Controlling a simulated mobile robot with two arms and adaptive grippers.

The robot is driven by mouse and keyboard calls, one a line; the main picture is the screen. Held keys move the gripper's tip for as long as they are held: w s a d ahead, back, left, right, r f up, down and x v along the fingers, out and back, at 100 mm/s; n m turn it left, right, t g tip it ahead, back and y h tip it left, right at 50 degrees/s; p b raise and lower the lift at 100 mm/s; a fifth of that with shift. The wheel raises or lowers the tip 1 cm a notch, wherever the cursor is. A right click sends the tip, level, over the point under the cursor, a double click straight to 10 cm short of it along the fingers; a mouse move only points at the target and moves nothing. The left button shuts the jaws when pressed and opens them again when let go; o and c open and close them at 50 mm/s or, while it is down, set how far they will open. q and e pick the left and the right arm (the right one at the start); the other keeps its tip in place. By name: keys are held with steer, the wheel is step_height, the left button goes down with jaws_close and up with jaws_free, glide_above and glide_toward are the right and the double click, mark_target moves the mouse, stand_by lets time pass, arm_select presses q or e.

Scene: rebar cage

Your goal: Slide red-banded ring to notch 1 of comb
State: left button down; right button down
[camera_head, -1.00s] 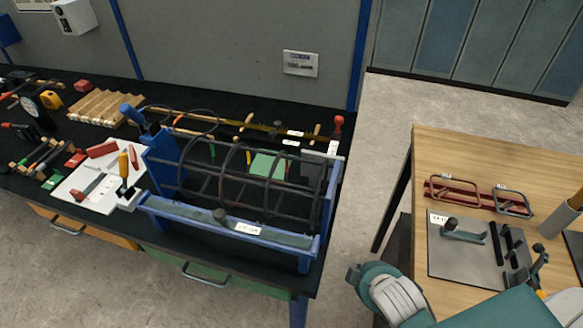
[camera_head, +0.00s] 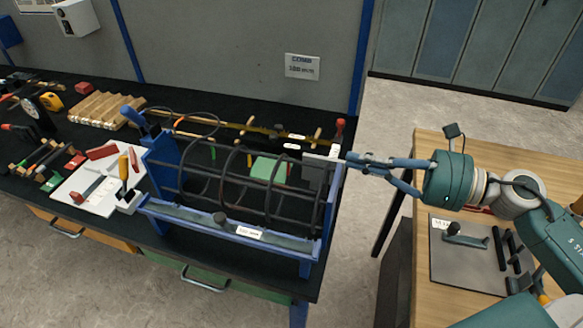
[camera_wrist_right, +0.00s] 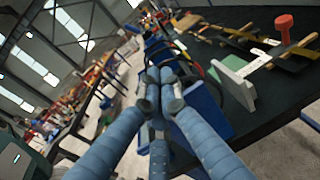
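The dark rebar cage lies in a blue stand (camera_head: 283,245) on the black bench, with several rings (camera_head: 228,180) around its long bars. One ring at the left (camera_head: 190,165) looks faintly reddish, but I cannot clearly make out a red band. I cannot identify the comb or its notches for sure. My right gripper (camera_head: 354,160) is at the right end of the stand, beside the grey plate (camera_head: 316,172). Its blue fingers converge, with tips together in the right wrist view (camera_wrist_right: 163,82); no held object shows. My left gripper is out of view.
A yellow-brown bar (camera_head: 235,127) with wooden pegs and a red-knobbed post (camera_head: 340,128) stand behind the cage. A white board with tools (camera_head: 90,190) lies left. A wooden table (camera_head: 425,150) stands right, with a floor gap between it and the bench.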

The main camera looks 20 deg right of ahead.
steer(key=s+f+n+g, duration=0.1)
steer(key=s+n+g, duration=0.1)
steer(key=n, duration=0.1)
steer(key=p, duration=0.5)
glide_toward(277, 167)
steer(key=x, duration=0.6)
steer(key=shift+w+a, duration=0.1)
steer(key=shift+a, duration=0.1)
steer(key=shift+w+a+f, duration=0.1)
steer(key=shift+a+f, duration=0.1)
steer(key=shift+a, duration=0.05)
steer(key=shift+w+a, duration=0.2)
steer(key=shift+a, duration=0.1)
steer(key=shift+f, duration=0.1)
